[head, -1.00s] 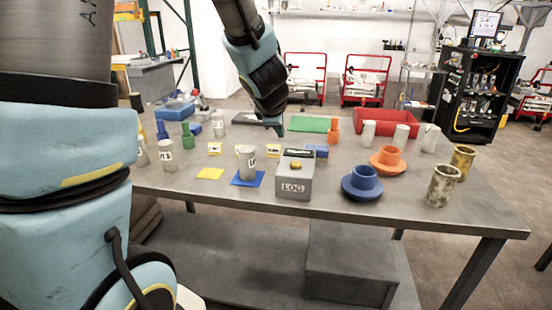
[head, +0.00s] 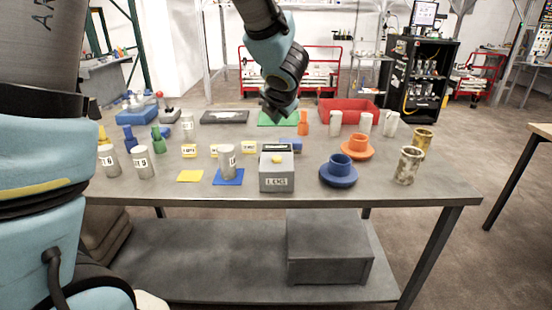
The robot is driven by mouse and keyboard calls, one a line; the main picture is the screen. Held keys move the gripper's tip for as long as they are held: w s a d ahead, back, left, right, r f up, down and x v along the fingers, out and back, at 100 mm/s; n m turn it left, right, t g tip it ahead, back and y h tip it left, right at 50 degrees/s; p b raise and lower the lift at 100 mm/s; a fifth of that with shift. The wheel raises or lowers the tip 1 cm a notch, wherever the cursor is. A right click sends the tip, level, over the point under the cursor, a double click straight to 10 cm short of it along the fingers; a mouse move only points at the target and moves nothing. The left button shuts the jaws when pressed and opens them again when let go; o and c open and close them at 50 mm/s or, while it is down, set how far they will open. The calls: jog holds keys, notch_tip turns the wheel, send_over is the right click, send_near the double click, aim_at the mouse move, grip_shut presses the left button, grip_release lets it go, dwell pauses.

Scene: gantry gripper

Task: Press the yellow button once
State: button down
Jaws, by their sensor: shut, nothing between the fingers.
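The yellow button (head: 277,159) sits on top of a grey box (head: 277,181) marked "LOG", near the front edge of the table. My gripper (head: 277,121) is shut and empty. It appears above and behind the box in the picture, in front of the green mat, with clear space between it and the button. The fingertips are small and dark, so their exact height over the table is hard to tell.
To the right are a blue flanged part (head: 338,177) and an orange one (head: 357,150). A red tray (head: 349,107) and green mat (head: 267,119) lie behind.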

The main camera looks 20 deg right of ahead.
aim_at(276, 160)
jog(key=shift+f+b, duration=4.05)
jog(key=shift+f, duration=0.35)
jog(key=shift+f, duration=0.1)
jog(key=shift+f+b, duration=0.3)
jog(key=shift+b, duration=0.1)
jog(key=shift+f+b, duration=0.5)
jog(key=shift+r, duration=0.1)
jog(key=shift+r+p, duration=0.85)
jog(key=shift+p, duration=0.1)
jog(key=shift+r, duration=0.1)
notch_tip(276, 160, up, 5)
jog(key=p, duration=0.5)
